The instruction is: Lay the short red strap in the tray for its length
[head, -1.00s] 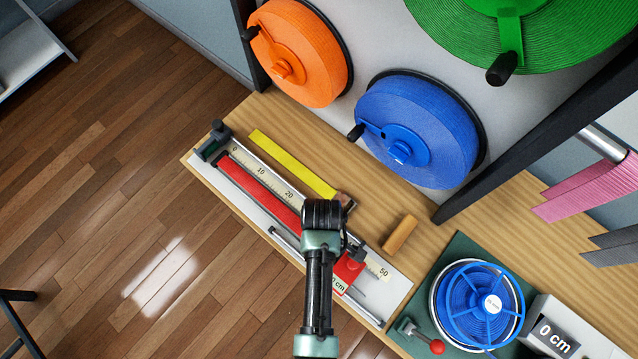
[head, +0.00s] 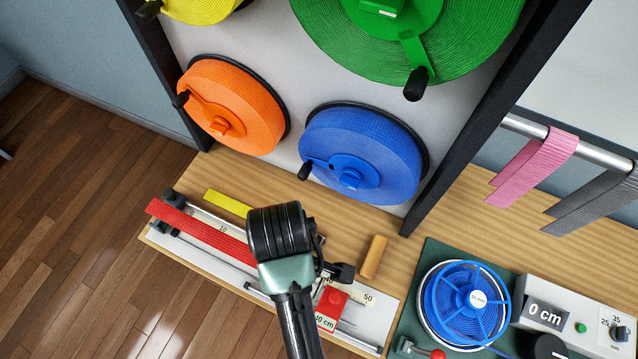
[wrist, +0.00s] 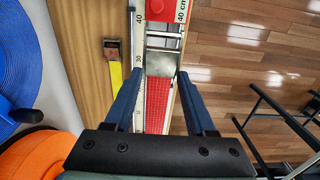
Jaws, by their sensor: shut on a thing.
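The red strap (head: 205,233) runs straight along the measuring tray in the head view. The tray (head: 190,240) has a white base, a centimetre scale and a red slider (head: 332,300) marked 40 cm, also in the wrist view (wrist: 163,9). My wrist hides the fingertips in the head view.
A yellow strip (head: 228,203) lies behind the tray, and a wooden block (head: 374,257) to its right. A blue reel (head: 466,303) on a green mat and a 0 cm display (head: 548,316) stand at right. Large reels hang on the wall behind, including an orange one (head: 230,108).

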